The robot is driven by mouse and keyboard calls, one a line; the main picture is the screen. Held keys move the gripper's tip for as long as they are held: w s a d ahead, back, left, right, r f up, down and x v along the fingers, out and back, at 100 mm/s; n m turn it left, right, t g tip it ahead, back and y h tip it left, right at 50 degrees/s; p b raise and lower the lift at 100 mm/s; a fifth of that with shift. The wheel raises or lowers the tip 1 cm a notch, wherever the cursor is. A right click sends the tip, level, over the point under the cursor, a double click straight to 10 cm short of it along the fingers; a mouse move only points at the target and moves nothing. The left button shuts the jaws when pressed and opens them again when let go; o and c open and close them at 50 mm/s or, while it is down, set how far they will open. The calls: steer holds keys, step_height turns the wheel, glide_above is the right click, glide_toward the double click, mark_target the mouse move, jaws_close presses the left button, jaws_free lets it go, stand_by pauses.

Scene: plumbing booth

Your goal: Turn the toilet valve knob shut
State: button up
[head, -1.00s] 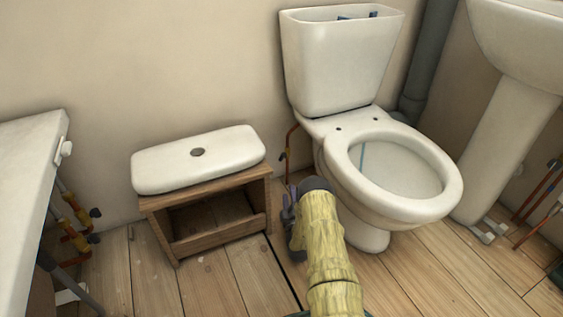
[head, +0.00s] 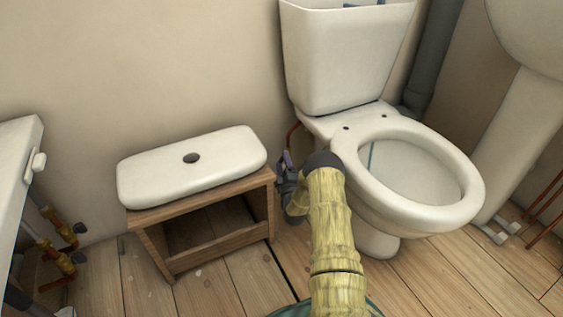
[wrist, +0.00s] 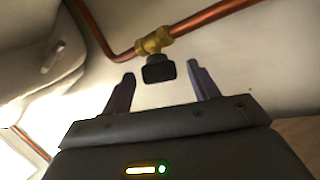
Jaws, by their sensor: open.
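The toilet valve shows in the wrist view as a brass body (wrist: 153,41) on a copper pipe, with a dark knob (wrist: 160,69) below it. My gripper (wrist: 162,85) is open there, one finger on each side of the knob in the picture. The fingertips look level with the knob, and I see no contact. In the head view my gripper (head: 286,165) is low by the wall, between the toilet (head: 405,172) and the wooden stool. The valve knob is hidden in the head view; only a piece of copper pipe (head: 293,135) shows there.
A wooden stool (head: 157,247) with the cistern lid (head: 190,168) on it stands just left of my gripper. The toilet bowl is close on the right. A white basin fixture (head: 12,190) with pipes is at far left. Wooden floor (head: 205,290) lies open in front.

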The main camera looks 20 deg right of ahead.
steer(key=shift+r, duration=0.1)
steer(key=c, duration=1)
steer(key=shift+w+m, duration=0.1)
steer(key=shift+m, duration=0.2)
steer(key=shift+a+f+m+t+h+p, duration=0.1)
steer(key=shift+f+m+t+h+p, duration=0.15)
steer(key=shift+m+t+h, duration=0.55)
steer(key=shift+w+f+m+h, duration=0.1)
steer(key=shift+m+h, duration=1.9)
steer(key=shift+m, duration=0.6)
